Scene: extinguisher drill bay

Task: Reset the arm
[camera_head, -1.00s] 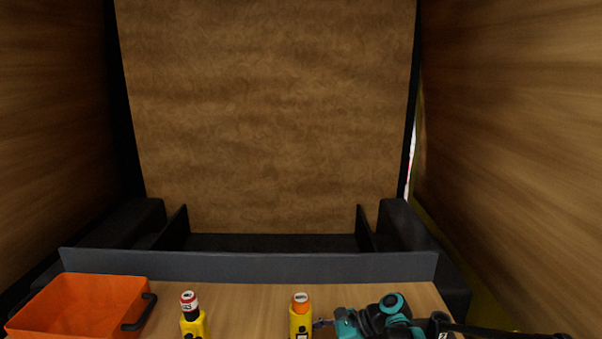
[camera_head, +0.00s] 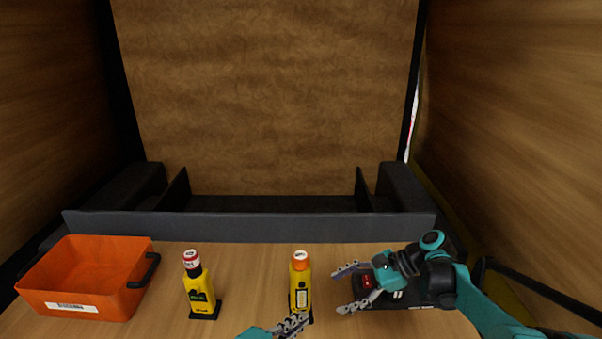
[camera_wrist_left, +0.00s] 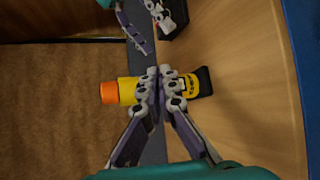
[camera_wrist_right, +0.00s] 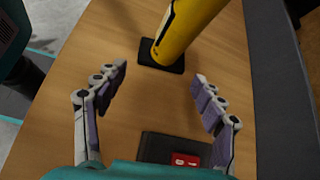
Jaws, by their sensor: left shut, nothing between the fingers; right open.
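My left gripper (camera_head: 296,322) is shut and empty, low in the head view, in front of the lower part of the yellow bottle with an orange cap (camera_head: 300,284). In the left wrist view its closed fingers (camera_wrist_left: 160,85) cover the middle of that bottle (camera_wrist_left: 128,90); I cannot tell whether they touch. My right gripper (camera_head: 346,288) is open, pointing left toward the bottle from the right. In the right wrist view nothing sits between its fingers (camera_wrist_right: 160,85); a yellow bottle (camera_wrist_right: 185,30) stands upright on a dark base beyond them.
An orange bin (camera_head: 75,305) is at the table's left. A second yellow bottle with a red-and-white cap (camera_head: 200,292) stands beside it. A dark plate (camera_head: 420,305) with a red block (camera_head: 367,283) lies beneath my right gripper. A grey ledge (camera_head: 240,228) bounds the back.

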